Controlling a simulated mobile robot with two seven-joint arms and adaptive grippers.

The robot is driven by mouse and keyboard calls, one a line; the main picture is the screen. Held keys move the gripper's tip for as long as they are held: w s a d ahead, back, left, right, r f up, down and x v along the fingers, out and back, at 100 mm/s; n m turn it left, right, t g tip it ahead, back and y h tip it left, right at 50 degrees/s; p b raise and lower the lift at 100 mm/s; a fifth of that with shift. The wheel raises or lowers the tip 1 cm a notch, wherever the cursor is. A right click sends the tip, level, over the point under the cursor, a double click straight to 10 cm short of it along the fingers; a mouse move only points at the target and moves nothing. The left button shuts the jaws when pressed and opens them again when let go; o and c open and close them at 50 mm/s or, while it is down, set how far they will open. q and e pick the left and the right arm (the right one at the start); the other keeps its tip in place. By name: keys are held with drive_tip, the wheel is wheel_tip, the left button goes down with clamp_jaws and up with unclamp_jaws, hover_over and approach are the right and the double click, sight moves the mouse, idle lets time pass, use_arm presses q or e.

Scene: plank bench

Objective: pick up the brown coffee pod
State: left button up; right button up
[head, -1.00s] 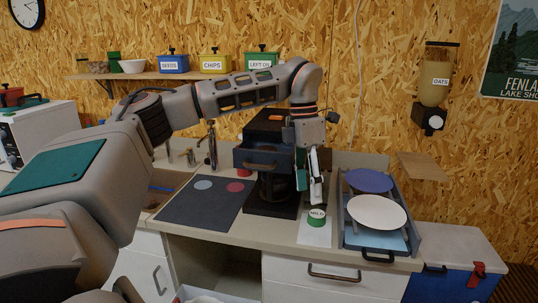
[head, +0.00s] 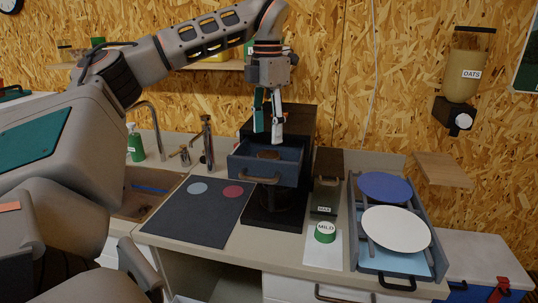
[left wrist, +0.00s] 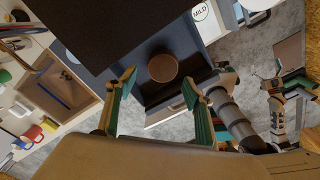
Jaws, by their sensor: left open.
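The brown coffee pod (head: 269,155) sits inside the open blue drawer (head: 262,172) of the dark coffee machine (head: 294,122). In the left wrist view the pod (left wrist: 163,68) shows as a round brown disc against the drawer floor. My left gripper (head: 268,132) is open and empty, pointing down just above the drawer. In the left wrist view its fingertips (left wrist: 158,86) are spread, with the pod between and slightly beyond them. What looks like my right gripper (left wrist: 292,84) shows small at the right of the left wrist view; its opening is unclear.
A green MILD pod (head: 325,233) stands on a white sheet right of the machine, with a dark box (head: 327,182) behind it. A dark mat (head: 196,218) lies left. A rack with plates (head: 395,229) stands right. The machine's dark top overhangs close beside the left gripper.

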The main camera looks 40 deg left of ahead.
sight(268, 155)
use_arm(q)
drive_tip(key=shift+s+d+f, duration=0.1)
drive_tip(key=shift+d+f, duration=0.05)
drive_tip(key=shift+f, duration=0.3)
wheel_tip(268, 155, down, 7)
drive_tip(key=shift+d+r, duration=0.15)
drive_tip(key=shift+r, duration=0.05)
drive_tip(key=shift+c, duration=0.3)
drive_tip(key=c, duration=0.6)
